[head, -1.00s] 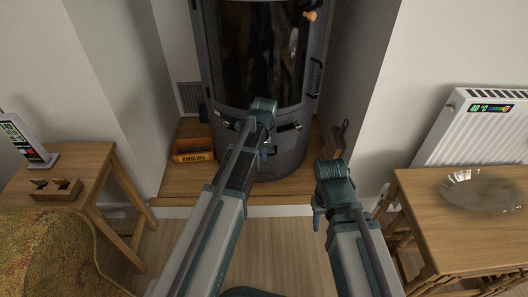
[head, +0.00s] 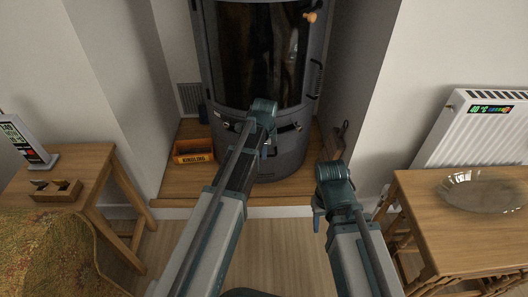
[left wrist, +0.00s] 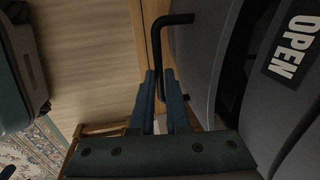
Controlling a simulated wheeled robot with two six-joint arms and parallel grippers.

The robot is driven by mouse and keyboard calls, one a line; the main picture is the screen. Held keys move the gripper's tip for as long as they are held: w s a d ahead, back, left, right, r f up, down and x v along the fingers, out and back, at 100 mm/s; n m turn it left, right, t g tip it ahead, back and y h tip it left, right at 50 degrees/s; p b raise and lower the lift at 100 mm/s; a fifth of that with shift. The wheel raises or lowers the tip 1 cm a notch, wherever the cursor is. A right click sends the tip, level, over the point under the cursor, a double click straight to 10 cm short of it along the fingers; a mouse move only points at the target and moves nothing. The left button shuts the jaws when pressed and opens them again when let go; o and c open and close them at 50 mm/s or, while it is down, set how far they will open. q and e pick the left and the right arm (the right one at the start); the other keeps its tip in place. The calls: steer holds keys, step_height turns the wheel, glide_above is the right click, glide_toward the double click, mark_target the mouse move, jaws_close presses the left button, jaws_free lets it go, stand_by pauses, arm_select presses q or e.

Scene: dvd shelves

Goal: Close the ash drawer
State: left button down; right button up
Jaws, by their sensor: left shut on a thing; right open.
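The dark grey stove (head: 283,155) stands on a wooden hearth. My left arm covers much of its lower front, so I cannot make out the ash drawer's outline or how far it is open. In the left wrist view a black bent bar handle (left wrist: 161,40) reaches down between the fingers of my left gripper (left wrist: 162,80), which is shut on it. In the head view my left gripper (head: 264,152) is at the stove's lower front. My right gripper (head: 317,218) is open and empty, in front of the hearth and apart from the stove.
An orange kindling box (head: 193,151) sits on the hearth left of the stove. A wooden side table (head: 85,170) stands at left, another table (head: 430,230) with a glass dish (head: 480,190) at right. An "OPEN" label (left wrist: 295,47) shows on the stove.

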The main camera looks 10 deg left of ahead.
stand_by(0.6)
arm_select(q)
steer(key=w, duration=0.2)
steer(key=w+a, duration=0.1)
steer(key=w, duration=0.1)
steer(key=shift+w+a, duration=0.1)
steer(key=shift+w, duration=0.05)
steer(key=c, duration=0.9)
jaws_free()
steer(key=shift+r, duration=0.1)
steer(key=s+r+p, duration=0.1)
steer(key=r+p, duration=0.8)
steer(key=s+r+p, duration=0.1)
steer(key=r+p, duration=0.3)
steer(key=shift+s+d+r+p, duration=0.2)
steer(key=shift+s+d+p, duration=0.1)
steer(key=shift+d, duration=0.1)
